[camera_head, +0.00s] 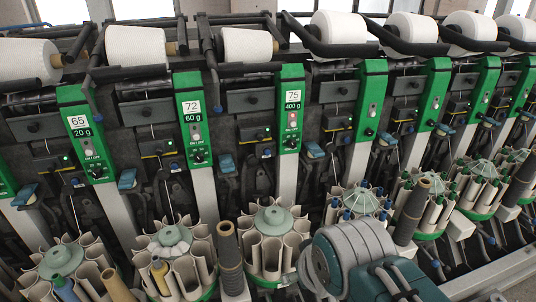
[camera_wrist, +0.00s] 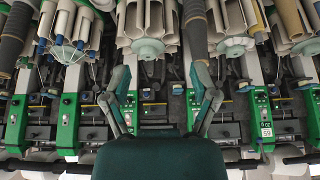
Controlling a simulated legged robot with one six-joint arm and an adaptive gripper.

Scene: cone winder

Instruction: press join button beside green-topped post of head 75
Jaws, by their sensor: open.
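Small buttons (camera_head: 292,120) sit below the labels, above a black knob; which is the join button is too small to tell. My gripper (camera_wrist: 160,76) is open and empty in the wrist view, its two fingers spread in front of the machine. That view shows the machine upside down. A green post front (camera_wrist: 118,114) shows beside the left finger, its number unreadable. I cannot see the fingertips touching anything.
Posts of head 72 (camera_head: 193,118) and head 65 (camera_head: 84,135) stand to the left; more green posts recede right. White yarn cones (camera_head: 247,45) sit above. Round bobbin magazines (camera_head: 272,222) and a dark ribbed column (camera_head: 229,257) stand in front, low down. My arm covers the lower right.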

